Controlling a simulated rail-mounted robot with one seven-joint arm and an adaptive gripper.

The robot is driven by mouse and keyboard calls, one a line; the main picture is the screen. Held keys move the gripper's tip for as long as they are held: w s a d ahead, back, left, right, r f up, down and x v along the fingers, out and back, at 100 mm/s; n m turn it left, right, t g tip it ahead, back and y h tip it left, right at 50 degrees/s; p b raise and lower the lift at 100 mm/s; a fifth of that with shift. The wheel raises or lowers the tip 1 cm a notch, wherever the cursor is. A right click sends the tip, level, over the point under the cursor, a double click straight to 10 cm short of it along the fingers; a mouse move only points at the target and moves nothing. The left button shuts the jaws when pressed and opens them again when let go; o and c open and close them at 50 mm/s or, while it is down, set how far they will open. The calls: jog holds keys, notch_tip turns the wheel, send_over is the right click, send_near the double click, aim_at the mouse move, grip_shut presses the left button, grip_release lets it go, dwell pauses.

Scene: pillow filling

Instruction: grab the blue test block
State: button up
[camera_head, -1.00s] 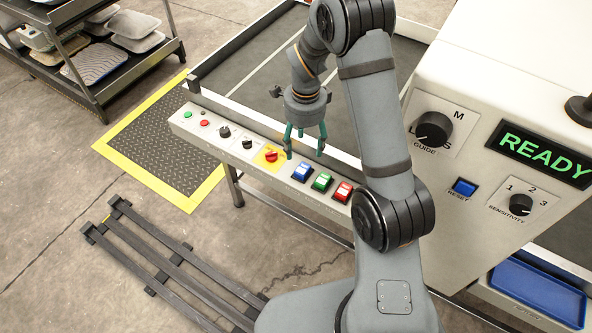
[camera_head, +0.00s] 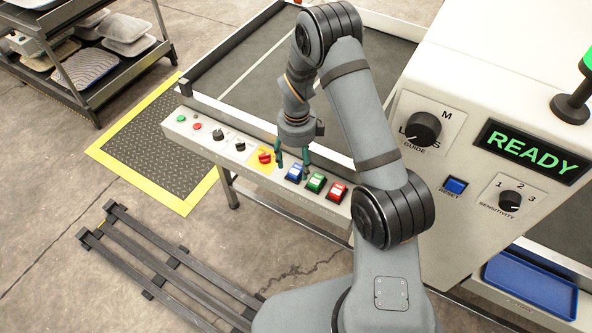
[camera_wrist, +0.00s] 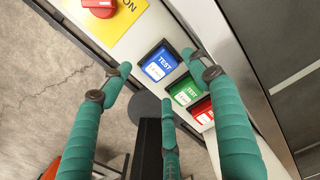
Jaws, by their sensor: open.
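The blue test block (camera_head: 294,173) sits on the pale control panel along the conveyor's front edge, left of a green and a red block. In the wrist view the blue block (camera_wrist: 160,63) shows its TEST label, ahead of and between the fingertips. My gripper (camera_head: 292,170) is open and empty, just above the panel at the blue block. In the wrist view my gripper's (camera_wrist: 160,78) two teal fingers are spread to either side of the block, with a third finger lower in the middle. I cannot tell whether any finger touches it.
The green block (camera_head: 315,183) and the red block (camera_head: 337,192) stand close on the right. A red rotary switch (camera_head: 265,157) on a yellow plate is close on the left. The large white machine (camera_head: 450,80) with a READY display is farther right.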

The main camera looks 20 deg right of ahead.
aim_at(296, 170)
jog(key=shift+w+f, duration=0.15)
jog(key=shift+f, duration=0.7)
jog(key=shift+w+f, duration=0.1)
jog(key=shift+f, duration=0.7)
jog(key=shift+c, duration=1)
jog(key=c, duration=1.1)
jog(key=shift+c, duration=0.4)
